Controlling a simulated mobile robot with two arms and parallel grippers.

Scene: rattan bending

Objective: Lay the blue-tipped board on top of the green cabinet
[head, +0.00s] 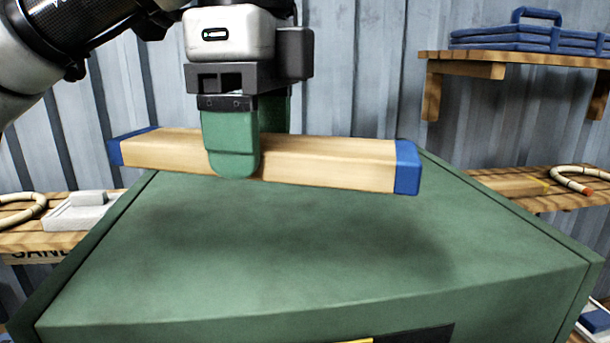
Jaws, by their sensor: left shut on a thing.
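The blue-tipped board (330,164) is a pale wooden bar with blue ends, seen in the head view. My left gripper (235,155), with green fingers, comes from above and is shut on the board left of its middle. The board lies roughly crosswise, its right end a little lower in the picture. It is over the far part of the green cabinet's top (300,260), with a dark shadow on the top below it. It looks held above the surface. My right gripper is not in view.
The cabinet top is otherwise bare. Behind stands a corrugated wall (385,60). A shelf (520,57) with a blue case (530,36) is at upper right. Lower shelves hold curved rattan pieces (575,178) at right and a grey block (88,198) at left.

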